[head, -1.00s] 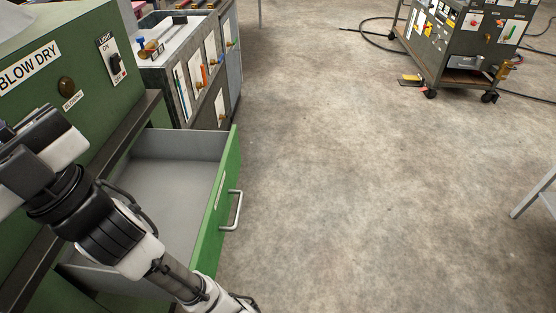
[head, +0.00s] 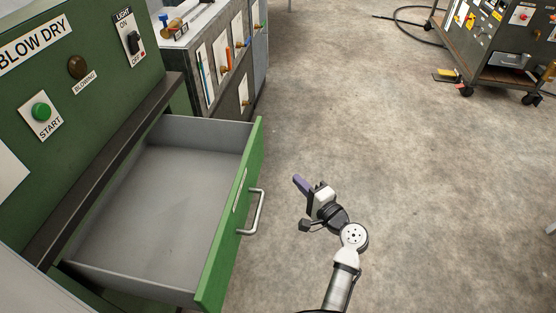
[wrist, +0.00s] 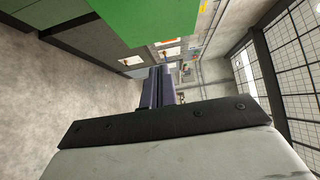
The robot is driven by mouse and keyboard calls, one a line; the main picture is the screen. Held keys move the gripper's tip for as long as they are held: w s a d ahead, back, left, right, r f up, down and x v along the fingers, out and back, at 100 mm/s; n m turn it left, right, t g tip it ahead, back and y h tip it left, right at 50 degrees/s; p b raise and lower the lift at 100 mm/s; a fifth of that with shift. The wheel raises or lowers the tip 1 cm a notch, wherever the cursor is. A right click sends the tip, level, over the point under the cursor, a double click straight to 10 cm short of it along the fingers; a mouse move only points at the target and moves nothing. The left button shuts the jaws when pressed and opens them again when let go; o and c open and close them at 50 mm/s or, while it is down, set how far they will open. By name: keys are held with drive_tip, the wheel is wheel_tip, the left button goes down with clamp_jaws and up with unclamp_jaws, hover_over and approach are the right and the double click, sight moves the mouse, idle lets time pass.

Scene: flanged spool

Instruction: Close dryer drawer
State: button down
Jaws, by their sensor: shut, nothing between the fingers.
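The dryer drawer (head: 165,205) is pulled well out of the green dryer (head: 85,60) in the head view, and it is empty. Its green front (head: 232,210) carries a metal bar handle (head: 254,213) facing right. My gripper (head: 300,184) is to the right of the drawer front, apart from the handle, over open floor. Its purple fingers are shut with nothing between them. In the wrist view the shut fingers (wrist: 158,88) point away from the camera, and a green panel (wrist: 150,22), probably the drawer front, shows above them.
A grey cabinet with gauges and tools (head: 215,60) stands beyond the dryer. A wheeled cart (head: 495,45) stands at the far right, with a dark cable on the floor. The concrete floor (head: 430,190) right of the drawer is clear.

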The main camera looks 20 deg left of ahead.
drive_tip(key=p, duration=0.3)
approach(259, 152)
drive_tip(key=w+a, duration=0.1)
drive_tip(key=w, duration=0.3)
drive_tip(key=a, duration=0.1)
drive_tip(key=s+a, duration=0.1)
drive_tip(key=shift+a+r, duration=0.25)
drive_tip(key=shift+a, duration=0.15)
drive_tip(key=shift+s+a+f, duration=0.1)
drive_tip(key=shift+s+a, duration=0.05)
drive_tip(key=shift+a, duration=0.35)
